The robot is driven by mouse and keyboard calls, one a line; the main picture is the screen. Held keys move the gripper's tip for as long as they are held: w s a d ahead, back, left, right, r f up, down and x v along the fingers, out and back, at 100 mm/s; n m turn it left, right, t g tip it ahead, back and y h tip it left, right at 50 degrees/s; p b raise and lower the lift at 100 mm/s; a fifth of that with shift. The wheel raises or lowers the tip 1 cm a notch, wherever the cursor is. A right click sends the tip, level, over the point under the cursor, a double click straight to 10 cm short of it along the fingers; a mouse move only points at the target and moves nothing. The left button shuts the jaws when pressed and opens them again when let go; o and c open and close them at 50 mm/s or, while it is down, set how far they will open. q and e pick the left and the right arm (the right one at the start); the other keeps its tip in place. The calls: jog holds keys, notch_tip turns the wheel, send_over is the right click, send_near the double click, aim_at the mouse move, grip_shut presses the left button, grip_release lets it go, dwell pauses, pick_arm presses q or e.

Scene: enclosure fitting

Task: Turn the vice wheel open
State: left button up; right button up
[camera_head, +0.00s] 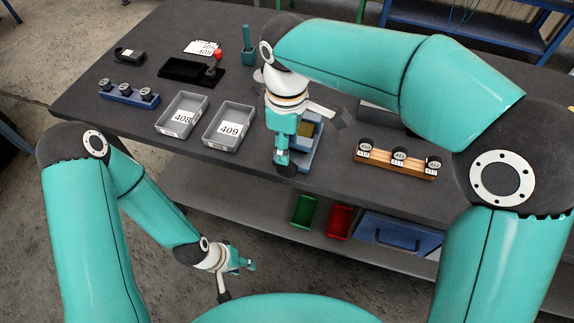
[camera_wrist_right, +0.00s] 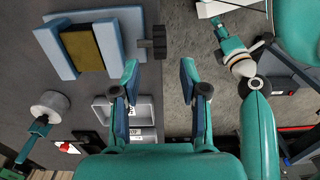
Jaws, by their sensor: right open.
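The blue vice (camera_head: 312,150) stands at the front edge of the dark table, partly hidden behind my right gripper. In the right wrist view the vice (camera_wrist_right: 107,42) holds a brass-coloured block (camera_wrist_right: 83,47) between its jaws. Its dark wheel (camera_wrist_right: 157,42) sticks out past the table edge; the wheel also shows low in the head view (camera_head: 287,170). My right gripper (camera_wrist_right: 159,68) is open and empty, its fingertips on either side of the wheel's line and apart from it. My left gripper (camera_head: 247,266) hangs low in front of the table, away from the vice; its opening is unclear.
Two grey bins, 408 (camera_head: 172,130) and 409 (camera_head: 219,143), stand left of the vice. A blue rack (camera_head: 128,97) and a black tray (camera_head: 185,73) lie further left. A wooden rack (camera_head: 392,170) is at right. Green (camera_head: 304,211) and red (camera_head: 340,221) bins sit on the lower shelf.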

aim_at(287, 169)
notch_tip(287, 169, down, 8)
jog(key=shift+r, duration=0.1)
dwell(0.4)
grip_shut()
